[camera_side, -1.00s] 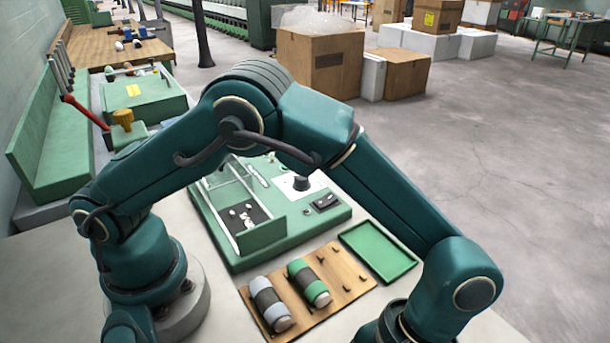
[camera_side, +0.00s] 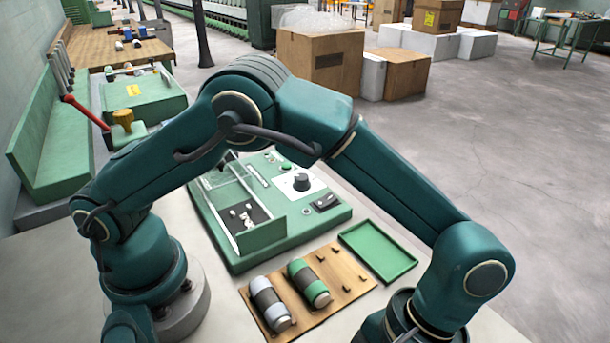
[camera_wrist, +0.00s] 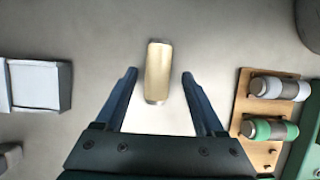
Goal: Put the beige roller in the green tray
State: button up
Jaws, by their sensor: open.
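The beige roller (camera_wrist: 158,73) lies on the pale table in the wrist view, a short cylinder with its long axis running up the picture. My gripper (camera_wrist: 160,76) is open, with one finger to the left and one to the right of the roller's lower part, and clear gaps on both sides. The roller and the fingertips are not visible in the side view. The green tray (camera_side: 379,251) is empty and lies flat on the table, to the right of the wooden board.
The wooden board (camera_side: 350,283) with pegs carries a grey-white roller (camera_side: 270,304) and a green roller (camera_side: 309,283). A green machine (camera_side: 240,259) with a clear cover stands behind it. In the wrist view, a white box-like block (camera_wrist: 35,85) lies left of my gripper.

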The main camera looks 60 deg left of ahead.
jog(key=w+a+r+t+h, duration=0.1)
jog(key=w+a+r, duration=0.25)
jog(key=r, duration=0.35)
jog(key=w+a+r+t, duration=0.1)
jog(key=w+a+r, duration=0.25)
jog(key=r, duration=0.45)
jog(key=s+a+t, duration=0.2)
jog(key=a+t, duration=0.2)
jog(key=a, duration=0.4)
jog(key=s+a+f+t, duration=0.1)
jog(key=s+a+t, duration=0.2)
jog(key=a, duration=0.5)
jog(key=shift+a+t+y, duration=0.25)
jog(key=shift+t+y, duration=0.15)
jog(key=shift+t, duration=0.1)
jog(key=shift+o, duration=0.5)
jog(key=shift+s+a+f, duration=0.2)
jog(key=shift+a+f, duration=0.05)
